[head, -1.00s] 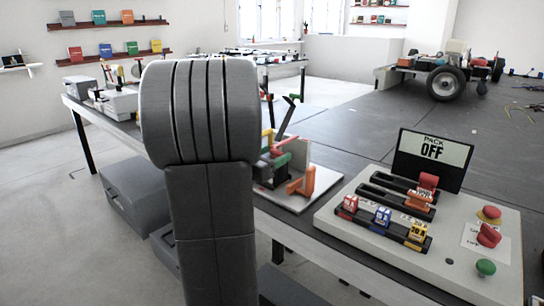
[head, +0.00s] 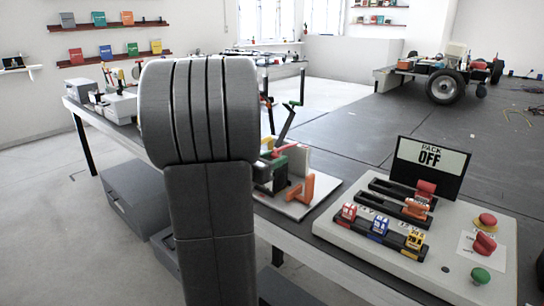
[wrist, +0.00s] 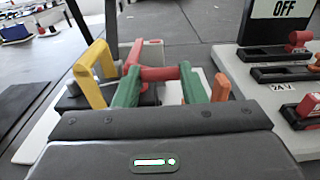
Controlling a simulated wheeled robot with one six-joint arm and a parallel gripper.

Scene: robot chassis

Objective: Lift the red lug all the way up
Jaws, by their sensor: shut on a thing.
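The red lug (wrist: 158,74) is a red bar in the middle of the wrist view; a bit of red also shows beside my arm in the head view (head: 286,148). My gripper (wrist: 158,68) has green fingers on either side of the lug and is shut on it. Its dark palm fills the bottom of the wrist view and hides what lies below. In the head view my own arm covers most of the gripper. A yellow piece (wrist: 95,72) stands left of the lug and an orange piece (wrist: 220,87) stands to the right.
The pieces stand on a pale plate (head: 318,193) on the bench. To the right is a light control panel (head: 350,248) with sliders, buttons and a sign reading "PACK OFF" (head: 430,152). Grey boxes stand under the bench.

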